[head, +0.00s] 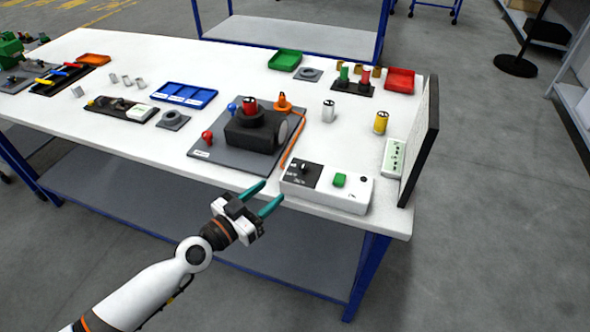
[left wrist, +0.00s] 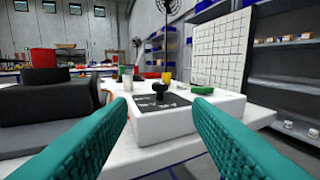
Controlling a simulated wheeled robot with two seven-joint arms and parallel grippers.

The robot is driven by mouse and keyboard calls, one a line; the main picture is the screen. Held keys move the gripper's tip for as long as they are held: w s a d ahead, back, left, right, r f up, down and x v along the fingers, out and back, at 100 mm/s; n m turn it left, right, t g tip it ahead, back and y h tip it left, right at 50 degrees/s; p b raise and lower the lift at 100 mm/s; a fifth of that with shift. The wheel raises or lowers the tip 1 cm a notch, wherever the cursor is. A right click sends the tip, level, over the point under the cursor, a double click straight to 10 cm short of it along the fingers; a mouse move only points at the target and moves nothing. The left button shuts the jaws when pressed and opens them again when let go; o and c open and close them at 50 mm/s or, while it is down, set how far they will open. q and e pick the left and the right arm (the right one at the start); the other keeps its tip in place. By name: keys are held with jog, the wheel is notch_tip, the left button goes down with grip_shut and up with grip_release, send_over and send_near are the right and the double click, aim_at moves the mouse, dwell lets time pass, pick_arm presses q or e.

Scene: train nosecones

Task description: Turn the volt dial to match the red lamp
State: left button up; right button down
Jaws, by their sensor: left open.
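The volt dial looks to be the black knob (head: 303,167) on the dark panel of a white box (head: 350,193) at the table's near right edge. In the left wrist view the knob (left wrist: 158,90) stands upright beyond my fingertips, roughly centred between them. My left gripper (head: 272,191) is open and empty, just short of the box's near left corner and apart from the knob. A red round-topped piece (head: 207,136) sits on the grey board; I cannot tell whether it is the red lamp or lit. The dial's markings are too small to read.
A dark block (head: 252,134) on the grey board (head: 211,154) stands left of the box. The box also has a green button (head: 339,180). A green-white unit (head: 394,158) and an upright panel (head: 420,140) stand at the right edge. A yellow cylinder (head: 381,122) stands behind.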

aim_at(300, 168)
pick_arm(q)
jog(key=x, duration=0.9)
jog(key=shift+w+d, duration=0.15)
jog(key=shift+d, duration=0.05)
jog(key=shift+w+d, duration=0.35)
jog(key=shift+w, duration=0.05)
pick_arm(e)
jog(key=shift+d+r, duration=0.1)
jog(key=shift+r, duration=0.15)
